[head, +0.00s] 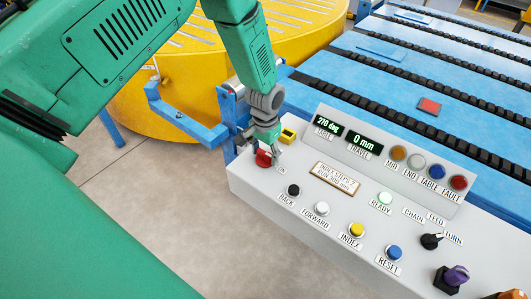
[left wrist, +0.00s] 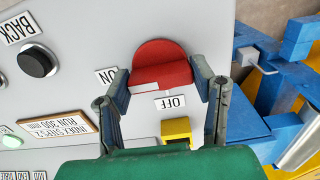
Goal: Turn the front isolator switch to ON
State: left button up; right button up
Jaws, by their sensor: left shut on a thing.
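The red isolator switch (head: 263,158) is at the near left end of the grey control panel (head: 245,186). In the left wrist view the switch (left wrist: 161,64) has a broad red handle, with an ON label (left wrist: 105,76) to its left and an OFF label (left wrist: 170,102) just below. My left gripper (head: 268,143) comes down on the switch from above. In the left wrist view its two fingers (left wrist: 160,82) are closed on opposite sides of the red handle. The fingers partly hide the switch in the head view. My right gripper is not in view.
A yellow block (head: 288,135) sits beside the switch. Black BACK (head: 294,190) and white FORWARD (head: 321,208) buttons are nearby on the panel. A black selector (head: 431,241) and a purple-topped control (head: 456,275) are farther right. A blue frame (head: 185,122) and yellow turntable (head: 158,100) stand behind.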

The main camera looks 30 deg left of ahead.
pick_arm(q)
jog(key=shift+w+r, duration=0.2)
jog(key=shift+w, duration=0.15)
jog(key=o, duration=1.2)
jog(key=shift+c, duration=0.2)
jog(key=shift+f, duration=0.2)
jog(key=shift+s+r, duration=0.1)
jog(key=shift+r, duration=0.4)
notch_tip(320, 180, up, 11)
